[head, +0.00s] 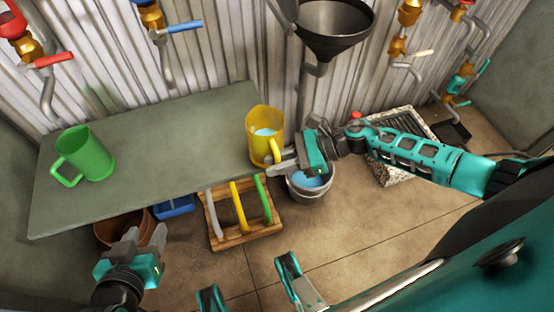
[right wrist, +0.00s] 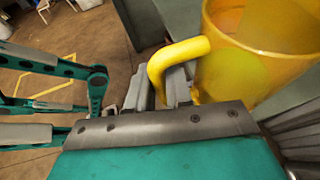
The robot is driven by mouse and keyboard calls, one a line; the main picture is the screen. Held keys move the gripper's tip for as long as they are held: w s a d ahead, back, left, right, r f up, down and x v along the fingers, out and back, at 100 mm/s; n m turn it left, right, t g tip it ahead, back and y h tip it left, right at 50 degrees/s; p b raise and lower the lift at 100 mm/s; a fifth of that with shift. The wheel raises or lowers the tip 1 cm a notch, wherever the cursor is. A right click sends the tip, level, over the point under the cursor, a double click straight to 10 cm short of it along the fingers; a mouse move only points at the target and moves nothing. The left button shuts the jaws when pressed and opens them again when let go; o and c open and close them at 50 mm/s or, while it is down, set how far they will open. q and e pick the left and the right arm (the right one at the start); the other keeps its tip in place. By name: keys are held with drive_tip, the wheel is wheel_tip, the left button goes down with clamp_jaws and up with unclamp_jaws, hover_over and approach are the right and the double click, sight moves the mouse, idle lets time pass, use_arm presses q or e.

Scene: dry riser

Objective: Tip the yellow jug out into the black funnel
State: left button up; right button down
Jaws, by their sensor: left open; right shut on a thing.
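The yellow jug (head: 266,125) stands near the right end of the grey-green table, upright or nearly so, with pale blue liquid inside; I cannot tell whether it touches the top. My right gripper (head: 280,163) is shut on its handle, which also shows between the fingers in the right wrist view (right wrist: 178,55). The black funnel (head: 335,38) is fixed high at the back wall, right of and above the jug. My left gripper (head: 143,240) is open and empty in front of the table, at the lower left.
A green jug (head: 90,155) stands on the left of the table (head: 165,140). A grey bucket (head: 309,186) with blue liquid is below my right gripper. A wooden rack (head: 243,232) with coloured bars sits on the floor. Pipes with valves (head: 183,27) line the wall.

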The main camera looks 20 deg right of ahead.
sight(278, 153)
drive_tip(key=shift+r, duration=0.15)
drive_tip(key=shift+r+p, duration=2.6)
drive_tip(key=shift+r, duration=0.9)
drive_tip(key=shift+f, duration=0.1)
